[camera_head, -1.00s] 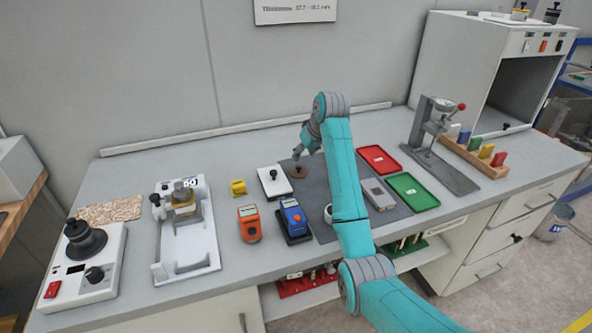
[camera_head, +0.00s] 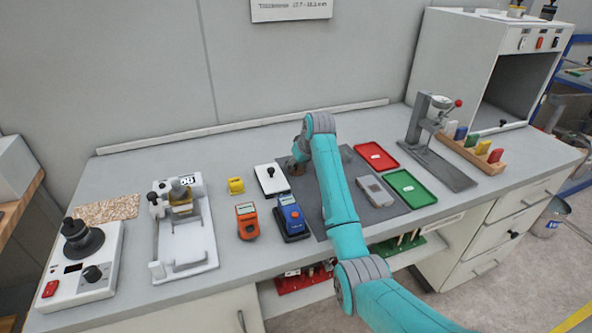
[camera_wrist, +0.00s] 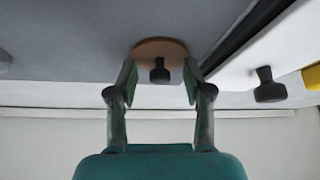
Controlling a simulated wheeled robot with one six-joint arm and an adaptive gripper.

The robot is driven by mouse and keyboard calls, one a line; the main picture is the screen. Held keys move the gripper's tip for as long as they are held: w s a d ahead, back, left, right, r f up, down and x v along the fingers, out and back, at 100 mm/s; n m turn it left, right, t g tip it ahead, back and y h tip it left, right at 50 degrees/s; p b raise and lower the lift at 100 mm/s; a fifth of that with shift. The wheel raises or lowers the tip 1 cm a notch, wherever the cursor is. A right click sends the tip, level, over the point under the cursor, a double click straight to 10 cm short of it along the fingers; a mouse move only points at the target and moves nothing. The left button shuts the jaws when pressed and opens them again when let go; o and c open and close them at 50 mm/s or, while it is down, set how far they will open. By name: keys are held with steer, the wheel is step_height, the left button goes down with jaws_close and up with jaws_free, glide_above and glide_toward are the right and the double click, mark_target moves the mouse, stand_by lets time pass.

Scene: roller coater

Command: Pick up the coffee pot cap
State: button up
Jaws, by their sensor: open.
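The coffee pot cap looks like a flat brown disc (camera_wrist: 150,47) with a dark knob (camera_wrist: 159,72). It lies on the dark grey mat (camera_head: 310,210), near the mat's back left corner. My gripper (camera_wrist: 160,80) is open in the wrist view. Its two fingers stand on either side of the knob, with visible gaps, so they do not grip it. The wrist view looks upside down. In the head view the cap (camera_head: 296,169) is mostly hidden by my gripper and arm, and the jaws cannot be made out.
A white plate with a black knob (camera_head: 271,180) lies close by on the left, with a yellow block (camera_head: 236,186) beyond. Orange (camera_head: 247,221) and blue (camera_head: 291,215) meters stand in front. Red (camera_head: 376,156) and green (camera_head: 411,188) trays lie to the right.

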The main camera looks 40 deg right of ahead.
steer(key=c, duration=0.8)
